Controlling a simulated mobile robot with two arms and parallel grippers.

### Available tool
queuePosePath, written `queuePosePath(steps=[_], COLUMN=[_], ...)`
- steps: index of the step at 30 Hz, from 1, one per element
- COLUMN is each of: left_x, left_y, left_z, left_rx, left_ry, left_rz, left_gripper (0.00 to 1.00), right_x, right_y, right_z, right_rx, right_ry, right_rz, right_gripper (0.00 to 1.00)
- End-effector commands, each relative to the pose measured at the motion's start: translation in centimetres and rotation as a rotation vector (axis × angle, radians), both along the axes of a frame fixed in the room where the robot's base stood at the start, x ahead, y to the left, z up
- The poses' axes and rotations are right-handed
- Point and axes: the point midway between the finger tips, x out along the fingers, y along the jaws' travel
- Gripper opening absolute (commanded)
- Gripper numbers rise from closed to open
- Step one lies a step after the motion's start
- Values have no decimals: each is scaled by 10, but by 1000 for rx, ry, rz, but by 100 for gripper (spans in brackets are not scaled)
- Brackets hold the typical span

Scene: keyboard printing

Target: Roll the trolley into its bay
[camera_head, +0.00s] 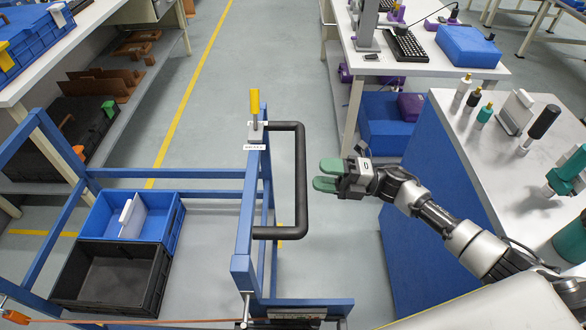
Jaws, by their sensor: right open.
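The trolley (250,215) has a blue frame and fills the lower left of the head view. A black U-shaped handle (301,185) sticks out from its right side. A yellow-gripped lever (254,104) stands at the handle's far end. My right gripper (328,175), with green fingertips, points left just right of the handle's long bar. It is open and empty, and a small gap shows between it and the bar. My left gripper is not in view. I cannot tell which floor area is the bay.
The trolley carries a blue crate (163,210) and a black crate (110,275). An orange strap (130,322) crosses the bottom left. A blue-sided counter (440,195) stands close at right, with a workbench (425,68) behind. Yellow lines (190,98) mark open floor beyond the trolley.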

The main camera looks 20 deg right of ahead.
Motion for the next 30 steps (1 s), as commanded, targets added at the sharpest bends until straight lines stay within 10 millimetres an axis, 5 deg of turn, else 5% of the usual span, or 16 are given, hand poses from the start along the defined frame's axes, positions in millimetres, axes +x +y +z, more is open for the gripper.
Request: queuePosePath(steps=[9, 23, 30], left_x=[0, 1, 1], left_y=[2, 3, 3], left_z=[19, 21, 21], left_rx=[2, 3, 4], left_ry=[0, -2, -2], left_rz=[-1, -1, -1], left_gripper=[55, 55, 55], right_x=[16, 21, 21], right_y=[55, 70, 70], right_z=[14, 14, 14], right_rx=[4, 1, 1], right_ry=[2, 3, 4], right_rz=[-1, -4, -3], right_gripper=[53, 53, 20])
